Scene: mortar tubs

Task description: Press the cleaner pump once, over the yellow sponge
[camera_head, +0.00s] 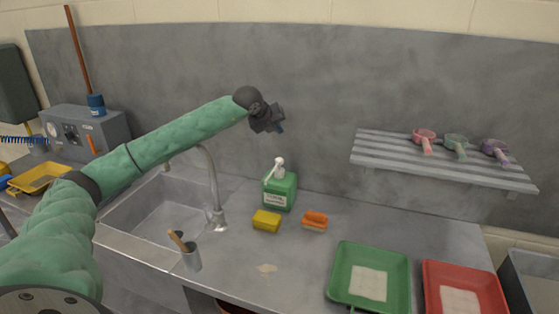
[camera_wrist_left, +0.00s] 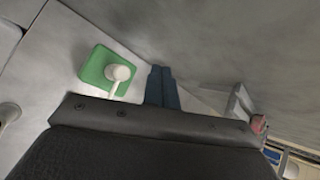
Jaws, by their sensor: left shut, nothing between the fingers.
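The cleaner pump is a green bottle (camera_head: 281,191) with a white pump head (camera_head: 279,165), upright on the counter against the back wall. The yellow sponge (camera_head: 266,220) lies on the counter just in front of the bottle, slightly left. My left gripper (camera_head: 280,129) is shut and empty, in the air above the bottle and apart from it. In the left wrist view, the bottle (camera_wrist_left: 99,68) and its white pump head (camera_wrist_left: 120,73) show left of my shut blue fingertips (camera_wrist_left: 161,72). The sponge is not visible there. My right gripper is not in view.
An orange sponge or brush (camera_head: 314,220) lies right of the yellow sponge. Green (camera_head: 337,290) and red (camera_head: 432,300) trays lie right. A slatted shelf (camera_head: 440,168) is on the wall.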

